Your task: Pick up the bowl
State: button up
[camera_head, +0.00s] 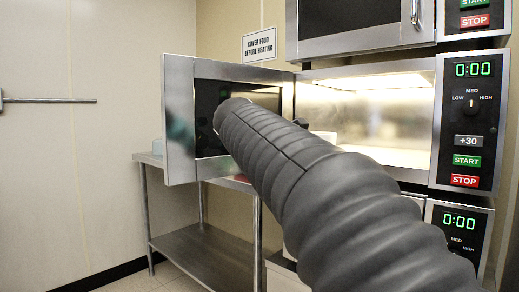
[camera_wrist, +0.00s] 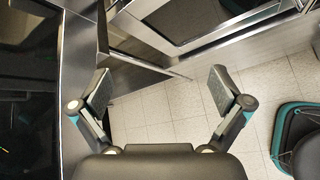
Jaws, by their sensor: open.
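In the head view, a small whitish rim (camera_head: 327,136) shows inside the open, lit microwave (camera_head: 372,112), just above my arm. It may be the bowl, but my arm hides most of it and I cannot tell. My gripper (camera_wrist: 160,82) is open in the wrist view, its two fingers wide apart with nothing between them. Floor tiles and metal edges lie beyond the fingers. No bowl is clear in the wrist view. In the head view the gripper is hidden by my arm, which reaches toward the open microwave door.
The open microwave door (camera_head: 180,121) juts out to the left of the cavity. Other microwaves sit above (camera_head: 352,21) and below (camera_head: 460,225). Floor at left is free.

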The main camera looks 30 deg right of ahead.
jog(key=w+d+r+n+g+h, duration=0.1)
jog(key=w+d+r+n+h, duration=0.35)
jog(key=d+r, duration=0.35)
jog(key=shift+n, duration=0.25)
jog(key=shift+w+b+x, duration=0.15)
jog(key=shift+b+x, duration=0.2)
jog(key=shift+x, duration=2.75)
jog(key=shift+w+b+x, duration=0.2)
jog(key=shift+b+x, duration=0.1)
jog(key=shift+x, duration=2.8)
jog(key=shift+a+r+y, duration=0.1)
jog(key=shift+r+y, duration=0.1)
jog(key=shift+y, duration=0.05)
jog(key=c, duration=1.2)
jog(key=shift+r, duration=0.15)
jog(key=shift+c, duration=0.6)
